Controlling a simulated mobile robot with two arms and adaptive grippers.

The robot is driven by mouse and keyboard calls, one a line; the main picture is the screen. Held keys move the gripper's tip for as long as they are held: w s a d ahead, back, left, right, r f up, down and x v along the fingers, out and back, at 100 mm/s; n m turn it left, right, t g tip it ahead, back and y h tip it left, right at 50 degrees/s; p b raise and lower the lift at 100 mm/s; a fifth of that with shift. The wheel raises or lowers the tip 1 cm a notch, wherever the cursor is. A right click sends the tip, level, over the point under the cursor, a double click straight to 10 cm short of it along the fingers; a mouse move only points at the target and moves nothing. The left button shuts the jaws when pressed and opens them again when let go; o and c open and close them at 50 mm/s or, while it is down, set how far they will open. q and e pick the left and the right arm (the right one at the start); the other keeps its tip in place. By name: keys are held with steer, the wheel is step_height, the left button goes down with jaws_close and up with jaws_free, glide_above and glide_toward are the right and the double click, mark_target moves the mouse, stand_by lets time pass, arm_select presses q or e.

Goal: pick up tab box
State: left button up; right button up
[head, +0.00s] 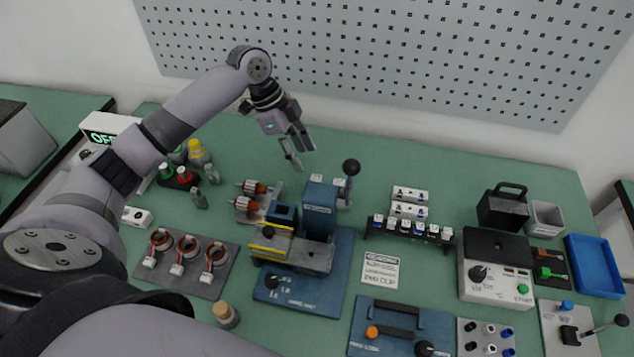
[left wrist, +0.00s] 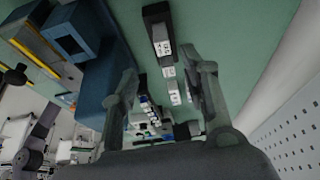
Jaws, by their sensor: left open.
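No item is clearly marked as the tab box, and I cannot tell which one it is. Two small white boxes (head: 409,194) with dark and blue details lie behind a black rack of white pieces (head: 409,229). My left gripper (head: 298,155) is open and empty, above the back of the bench behind the blue machine (head: 319,208). In the left wrist view the open fingers (left wrist: 165,78) frame a black part with white blocks (left wrist: 163,48), which lies beyond the fingertips. My right gripper is not in view.
Stator rings on a grey plate (head: 223,281) and several bottles (head: 197,153) stand at left. A lever with a black knob (head: 351,167) rises beside the machine. A grey control box (head: 494,284) and blue tray (head: 596,266) are at right. The pegboard wall (head: 400,50) bounds the back.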

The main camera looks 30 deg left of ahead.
mark_target(315, 177)
arm_select(q)
steer(key=x, duration=0.5)
steer(key=shift+w+f+p, duration=0.1)
steer(key=shift+w+p, duration=0.05)
steer(key=shift+p, duration=0.25)
steer(key=p+x, duration=0.2)
steer(key=x, duration=0.2)
steer(key=shift+w+f, duration=0.1)
steer(key=shift+f, duration=0.25)
steer(key=shift+d+f, duration=0.1)
steer(key=shift+f, duration=0.2)
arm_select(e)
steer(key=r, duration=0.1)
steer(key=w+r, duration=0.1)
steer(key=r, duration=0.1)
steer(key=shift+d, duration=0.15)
arm_select(q)
steer(key=shift+c, duration=0.3)
jaws_close()
